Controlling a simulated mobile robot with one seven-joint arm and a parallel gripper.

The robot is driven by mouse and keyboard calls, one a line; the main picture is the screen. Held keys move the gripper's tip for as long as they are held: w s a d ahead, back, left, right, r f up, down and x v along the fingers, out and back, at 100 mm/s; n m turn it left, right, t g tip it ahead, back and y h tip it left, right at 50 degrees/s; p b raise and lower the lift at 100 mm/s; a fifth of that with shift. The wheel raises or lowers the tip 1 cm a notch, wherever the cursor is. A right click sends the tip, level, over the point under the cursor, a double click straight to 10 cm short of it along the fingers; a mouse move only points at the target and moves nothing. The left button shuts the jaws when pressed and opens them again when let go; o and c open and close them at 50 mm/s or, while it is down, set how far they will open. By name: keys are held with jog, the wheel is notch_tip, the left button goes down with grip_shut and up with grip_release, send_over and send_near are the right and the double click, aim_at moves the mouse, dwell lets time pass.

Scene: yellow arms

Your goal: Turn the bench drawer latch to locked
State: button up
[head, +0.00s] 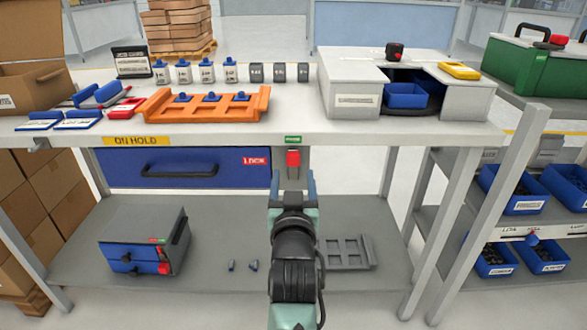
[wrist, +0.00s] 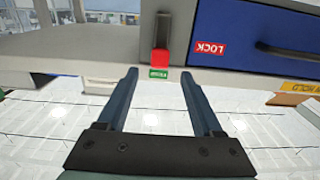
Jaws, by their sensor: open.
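The blue bench drawer (head: 120,170) is shut under the bench top, with a dark handle (head: 180,170) and a red LOCK label (head: 255,161) at its right end. The red latch (head: 293,157) is on a grey post just right of the drawer, directly below a small green label (head: 293,139) whose word is too small to read. My gripper (head: 293,180) is open and empty in front of and a little below the latch. In the upside-down wrist view, the latch (wrist: 160,61) shows between and beyond the open fingertips (wrist: 158,76); I cannot tell whether they touch it.
The bench top (head: 290,117) overhangs the latch. An orange rack (head: 205,115) and a grey housing (head: 350,92) stand on it. A grey-and-blue box (head: 145,240) and a grey tray (head: 345,253) rest on the lower shelf. Space right of the latch is open.

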aim_at(294, 161)
jog(key=shift+w+b, duration=0.8)
jog(key=shift+w, duration=2.05)
jog(key=shift+c, duration=0.3)
grip_shut()
